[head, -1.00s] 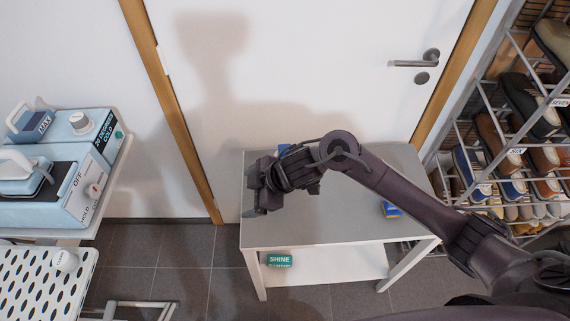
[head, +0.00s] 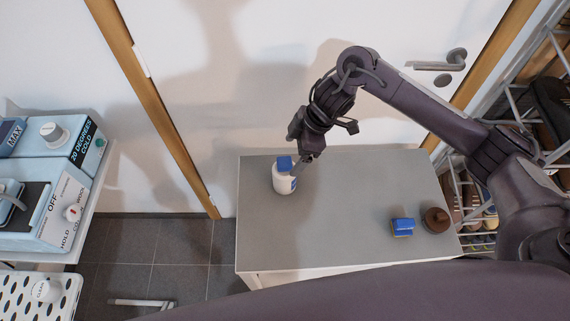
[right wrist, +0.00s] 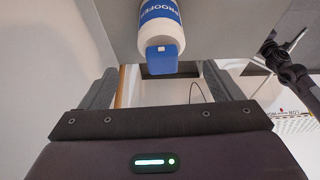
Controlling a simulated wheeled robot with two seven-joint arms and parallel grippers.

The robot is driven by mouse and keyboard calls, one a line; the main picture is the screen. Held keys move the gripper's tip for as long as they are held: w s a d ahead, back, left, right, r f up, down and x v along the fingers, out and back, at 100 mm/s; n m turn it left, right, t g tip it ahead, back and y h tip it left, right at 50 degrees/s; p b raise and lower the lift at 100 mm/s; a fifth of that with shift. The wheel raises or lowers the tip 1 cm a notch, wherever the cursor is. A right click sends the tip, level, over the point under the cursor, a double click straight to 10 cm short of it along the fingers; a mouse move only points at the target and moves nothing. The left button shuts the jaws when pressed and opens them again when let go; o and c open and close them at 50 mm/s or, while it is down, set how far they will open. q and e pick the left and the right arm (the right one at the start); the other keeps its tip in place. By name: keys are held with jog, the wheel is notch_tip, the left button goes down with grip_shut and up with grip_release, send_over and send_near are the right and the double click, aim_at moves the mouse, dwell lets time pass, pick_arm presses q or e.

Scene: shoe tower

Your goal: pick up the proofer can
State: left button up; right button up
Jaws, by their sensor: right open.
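The proofer can (head: 284,181) is white with a blue cap and stands upright at the back left of the grey table (head: 330,215). In the right wrist view the can (right wrist: 162,24) shows its blue PROOFER label, with its cap towards my gripper. My right gripper (head: 300,165) is close beside the can and hides part of its right side in the head view. In the right wrist view its open fingers (right wrist: 160,86) stand apart and empty, with the cap just beyond the gap. A dark arm at the right of that view seems to be my left one; its jaws are unclear.
A blue-topped brush or block (head: 402,227) and a round brown tin (head: 437,219) stand at the table's right. A shoe rack is beyond the right end. Light blue machines (head: 55,205) are at the left. The table's middle and front are clear.

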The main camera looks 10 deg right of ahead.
aim_at(285, 161)
jog(key=shift+s+a+f+p, duration=0.15)
jog(key=shift+a+f, duration=0.25)
jog(key=shift+f, duration=0.2)
jog(key=shift+s+a+f+p, duration=0.15)
jog(key=shift+a+f, duration=0.2)
jog(key=shift+f, duration=0.25)
jog(key=x, duration=0.3)
jog(key=shift+w+a+f+p, duration=0.2)
jog(key=shift+w+f+p, duration=0.1)
jog(key=shift+p, duration=0.1)
jog(key=shift+f, duration=0.25)
jog(key=shift+a, duration=0.1)
jog(key=shift+c, duration=0.2)
jog(key=c, duration=1.6)
pick_arm(q)
jog(key=shift+s+a+r, duration=0.1)
jog(key=shift+s+r, duration=0.25)
jog(key=shift+s, duration=0.25)
jog(key=shift+s+a+r, duration=0.1)
jog(key=shift+s+r, duration=0.2)
jog(key=shift+s, duration=0.25)
